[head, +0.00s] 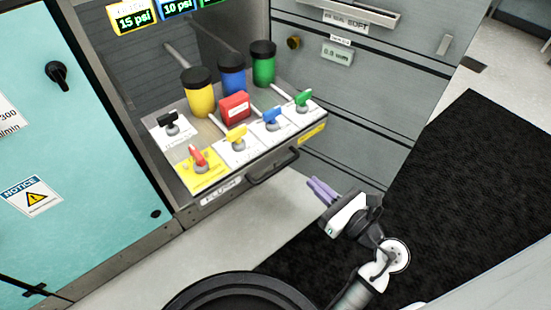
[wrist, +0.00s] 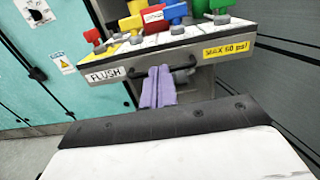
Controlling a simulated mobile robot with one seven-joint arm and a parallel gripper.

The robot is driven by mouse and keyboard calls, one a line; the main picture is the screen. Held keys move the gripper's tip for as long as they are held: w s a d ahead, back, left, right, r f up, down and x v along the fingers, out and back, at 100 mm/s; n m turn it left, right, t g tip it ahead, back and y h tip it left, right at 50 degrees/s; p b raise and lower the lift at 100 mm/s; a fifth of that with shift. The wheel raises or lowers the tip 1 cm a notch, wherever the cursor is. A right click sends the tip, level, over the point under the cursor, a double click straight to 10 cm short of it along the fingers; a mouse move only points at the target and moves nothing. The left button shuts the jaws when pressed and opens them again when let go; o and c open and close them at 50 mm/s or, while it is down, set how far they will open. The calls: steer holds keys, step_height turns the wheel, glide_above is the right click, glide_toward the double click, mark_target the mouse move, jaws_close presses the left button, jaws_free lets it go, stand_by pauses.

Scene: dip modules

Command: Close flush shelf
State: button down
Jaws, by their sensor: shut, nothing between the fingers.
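The flush shelf (head: 188,206) is pulled out of its cabinet bay in the head view. Its front carries a FLUSH label (head: 222,190) and a dark bar handle (head: 272,168). The shelf front (wrist: 228,57) also shows in the wrist view, with the handle (wrist: 137,74) partly hidden behind my fingers. My gripper (head: 316,188) has purple fingers and stands in front of the shelf, to the right of the handle in the head view. In the wrist view its fingers (wrist: 158,82) are shut together, pointing at the shelf front. They hold nothing. Contact with the handle cannot be told.
The shelf bears yellow, blue and green canisters (head: 231,75), a red block (head: 234,107) and several coloured valves (head: 236,138). A teal cabinet (head: 95,130) stands left, grey drawers (head: 385,110) right. A black mat (head: 470,190) lies on the floor.

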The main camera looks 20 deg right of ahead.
glide_toward(273, 147)
steer(key=x, duration=0.6)
steer(key=shift+w+b, duration=0.3)
steer(key=shift+w+a, duration=0.1)
